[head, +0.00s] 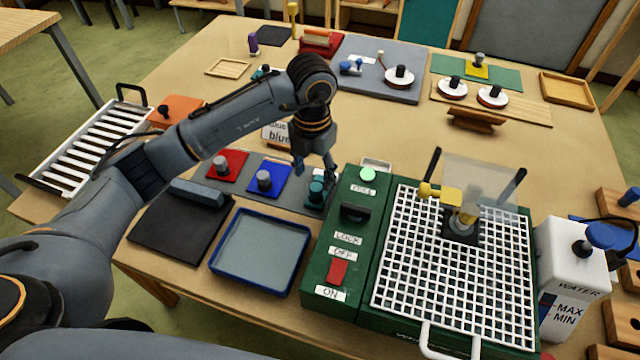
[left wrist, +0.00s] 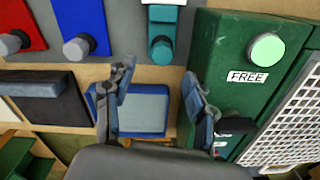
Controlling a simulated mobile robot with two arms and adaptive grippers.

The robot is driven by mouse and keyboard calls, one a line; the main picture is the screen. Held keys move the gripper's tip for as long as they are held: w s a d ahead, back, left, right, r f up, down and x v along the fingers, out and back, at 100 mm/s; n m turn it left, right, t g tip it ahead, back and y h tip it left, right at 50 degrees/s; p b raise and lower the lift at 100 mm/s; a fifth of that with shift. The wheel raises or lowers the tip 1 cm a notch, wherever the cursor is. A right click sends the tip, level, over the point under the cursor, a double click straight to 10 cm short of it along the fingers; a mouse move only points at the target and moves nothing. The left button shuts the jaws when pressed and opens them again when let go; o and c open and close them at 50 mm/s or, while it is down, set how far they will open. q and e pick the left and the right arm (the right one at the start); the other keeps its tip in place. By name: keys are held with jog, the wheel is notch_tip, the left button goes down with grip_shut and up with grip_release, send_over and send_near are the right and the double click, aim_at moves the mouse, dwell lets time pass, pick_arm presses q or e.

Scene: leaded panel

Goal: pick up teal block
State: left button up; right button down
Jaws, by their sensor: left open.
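The teal block (head: 317,190) has a round knob and stands at the right end of a grey strip, close to the green machine. In the left wrist view the teal block (left wrist: 162,48) shows near the top middle, below a white label. My left gripper (head: 314,166) hangs over that end of the strip, its fingers pointing down. In the left wrist view its two fingers (left wrist: 157,78) are spread, with nothing held between them. The block appears beyond the fingertips there; I cannot tell the exact gap. My right gripper is not in view.
A red plate (head: 236,160) and a blue plate (head: 278,180), each with a grey knob, are on the strip's left. The green machine (head: 335,240) with a white grid stands close on the right. A blue-rimmed tray (head: 213,262) lies in front.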

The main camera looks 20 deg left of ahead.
aim_at(315, 188)
pick_arm(q)
jog(key=shift+w+f, duration=0.15)
jog(key=shift+f, duration=0.8)
notch_tip(315, 188, down, 4)
jog(key=p, duration=0.2)
jog(key=shift+d+p, duration=0.1)
jog(key=shift+p, duration=0.25)
jog(key=shift+f, duration=0.7)
grip_shut()
